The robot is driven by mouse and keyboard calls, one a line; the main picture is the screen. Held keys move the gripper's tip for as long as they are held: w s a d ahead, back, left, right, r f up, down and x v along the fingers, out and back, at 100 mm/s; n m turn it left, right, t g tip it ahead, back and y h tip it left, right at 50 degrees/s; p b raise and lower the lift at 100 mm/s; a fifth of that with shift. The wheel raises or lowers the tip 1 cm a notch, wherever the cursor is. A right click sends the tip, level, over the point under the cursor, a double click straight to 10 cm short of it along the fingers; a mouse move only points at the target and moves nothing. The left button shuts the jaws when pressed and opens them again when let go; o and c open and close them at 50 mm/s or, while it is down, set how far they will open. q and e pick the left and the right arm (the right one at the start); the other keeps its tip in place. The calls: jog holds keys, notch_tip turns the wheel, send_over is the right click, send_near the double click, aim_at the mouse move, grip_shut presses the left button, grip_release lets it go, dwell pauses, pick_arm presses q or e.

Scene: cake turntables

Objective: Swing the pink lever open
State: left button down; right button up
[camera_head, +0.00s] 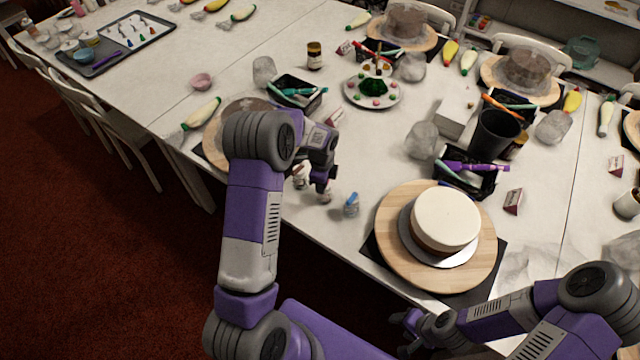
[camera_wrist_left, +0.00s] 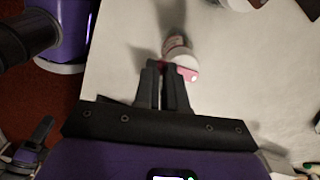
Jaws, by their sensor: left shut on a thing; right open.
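A small pale bottle (camera_wrist_left: 174,43) with a pink lever (camera_wrist_left: 189,74) at its near end shows in the left wrist view, just past the fingertips. My left gripper (camera_wrist_left: 164,68) is shut on the pink lever, its two dark fingers close together; the exact contact is partly hidden by the fingers. In the head view my left gripper (camera_head: 322,182) is low over the table's front edge, among small bottles, and the pink part cannot be made out. My right gripper (camera_head: 408,322) is open and empty, off the front edge of the table.
A small bottle with a blue top (camera_head: 351,206) stands right of my left gripper. A wooden turntable (camera_head: 392,250) with a white-topped cake (camera_head: 446,218) is further right. Behind stand a black tool tray (camera_head: 296,104) and a decorated plate (camera_head: 374,104).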

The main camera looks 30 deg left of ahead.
pick_arm(q)
jog(key=w+d+n+b, duration=0.1)
jog(key=w+d+n, duration=0.3)
jog(key=n, duration=1.3)
jog(key=shift+w, duration=0.35)
jog(key=shift+n, duration=0.3)
jog(key=c, duration=1.2)
grip_release()
jog(key=shift+r, duration=0.1)
